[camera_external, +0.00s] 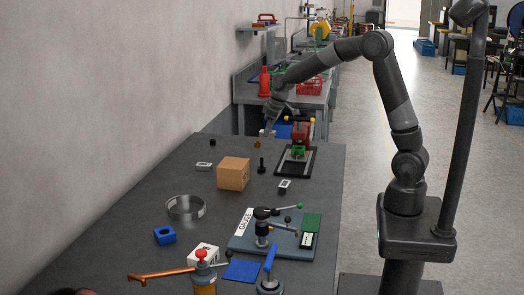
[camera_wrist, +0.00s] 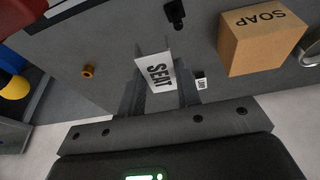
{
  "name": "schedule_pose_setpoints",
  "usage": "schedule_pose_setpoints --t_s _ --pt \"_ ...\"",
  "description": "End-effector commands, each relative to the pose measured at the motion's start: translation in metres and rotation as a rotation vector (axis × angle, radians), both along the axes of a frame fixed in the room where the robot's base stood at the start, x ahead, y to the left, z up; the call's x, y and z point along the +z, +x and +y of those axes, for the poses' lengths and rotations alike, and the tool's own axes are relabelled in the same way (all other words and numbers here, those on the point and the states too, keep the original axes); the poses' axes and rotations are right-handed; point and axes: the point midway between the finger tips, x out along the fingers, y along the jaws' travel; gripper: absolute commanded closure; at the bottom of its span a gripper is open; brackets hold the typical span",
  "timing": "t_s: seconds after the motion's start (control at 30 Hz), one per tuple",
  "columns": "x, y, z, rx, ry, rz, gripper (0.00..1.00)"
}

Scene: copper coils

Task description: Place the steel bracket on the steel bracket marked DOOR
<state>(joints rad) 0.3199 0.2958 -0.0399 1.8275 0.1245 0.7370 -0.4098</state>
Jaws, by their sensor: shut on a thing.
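My gripper (camera_wrist: 160,95) is shut on a steel bracket (camera_wrist: 156,72) with a white face marked SEAT. In the external view my gripper (camera_external: 268,131) is over the far end of the grey table; the held bracket is too small to make out there. A small white-labelled piece (camera_wrist: 200,83) shows beyond the right finger in the wrist view, partly hidden, its label too small to read. In the external view, one small white-labelled piece (camera_external: 203,166) lies left of the cardboard box and another (camera_external: 284,184) lies right of it. I cannot read DOOR on either.
The cardboard box (camera_external: 233,173), marked SOAP in the wrist view (camera_wrist: 262,40), stands mid-table. A black peg (camera_external: 262,166), a brass piece (camera_external: 257,143) and a red-and-green fixture (camera_external: 299,145) are nearby. A steel ring (camera_external: 185,207) and a gauge plate (camera_external: 272,238) are nearer the camera.

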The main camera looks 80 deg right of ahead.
Motion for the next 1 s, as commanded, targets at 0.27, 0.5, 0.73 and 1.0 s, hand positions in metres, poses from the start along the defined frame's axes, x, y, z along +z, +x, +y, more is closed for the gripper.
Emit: schedule_pose_setpoints --t_s 0.27,0.5,0.73,1.0 --pt "0.007 -0.084 0.039 0.016 0.004 -0.005 0.92" --pt "0.000 -0.143 0.064 0.025 0.015 -0.007 0.92" --pt "-0.006 -0.164 0.075 0.031 0.022 -0.007 0.92" --pt "-0.037 -0.139 0.119 0.037 0.022 -0.003 0.92"
